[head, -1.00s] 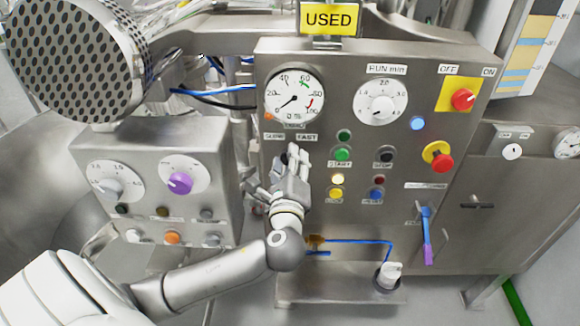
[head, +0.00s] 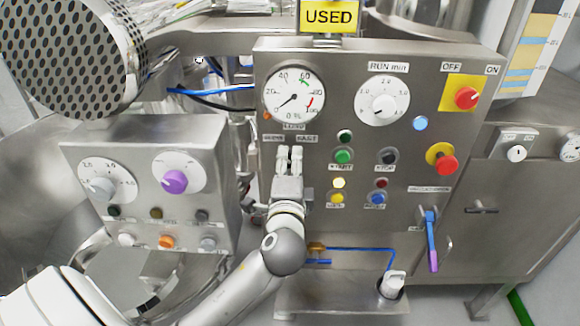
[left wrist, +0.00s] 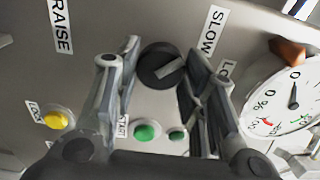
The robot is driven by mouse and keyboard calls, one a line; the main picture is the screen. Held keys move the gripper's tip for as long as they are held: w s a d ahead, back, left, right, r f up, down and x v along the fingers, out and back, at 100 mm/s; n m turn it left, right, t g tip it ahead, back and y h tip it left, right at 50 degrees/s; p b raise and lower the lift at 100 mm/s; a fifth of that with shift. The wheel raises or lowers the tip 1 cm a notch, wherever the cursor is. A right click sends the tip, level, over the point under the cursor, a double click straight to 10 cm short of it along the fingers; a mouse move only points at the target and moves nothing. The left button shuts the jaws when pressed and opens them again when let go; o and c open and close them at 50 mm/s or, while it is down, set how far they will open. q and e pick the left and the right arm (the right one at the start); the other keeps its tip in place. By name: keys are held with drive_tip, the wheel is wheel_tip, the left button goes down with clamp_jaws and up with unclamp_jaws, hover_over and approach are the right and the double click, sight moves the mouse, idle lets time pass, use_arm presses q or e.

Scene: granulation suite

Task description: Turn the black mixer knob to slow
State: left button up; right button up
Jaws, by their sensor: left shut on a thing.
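The black mixer knob (left wrist: 160,66) shows in the left wrist view between my two fingers. A pale bar on its face slants up and right, toward the SLOW label (left wrist: 211,30). My left gripper (left wrist: 158,80) is shut on the knob. In the head view my left gripper (head: 290,158) is against the steel control panel (head: 335,225), just below the small labels under the percent gauge (head: 294,95), and hides the knob there. My right gripper is not in view.
A red emergency button (head: 445,163) sits farther right. A smaller box with a purple knob (head: 175,181) stands left of my forearm.

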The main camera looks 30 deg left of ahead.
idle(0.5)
use_arm(q)
drive_tip(key=o, duration=1)
drive_tip(key=v, duration=1.2)
drive_tip(key=shift+f, duration=0.1)
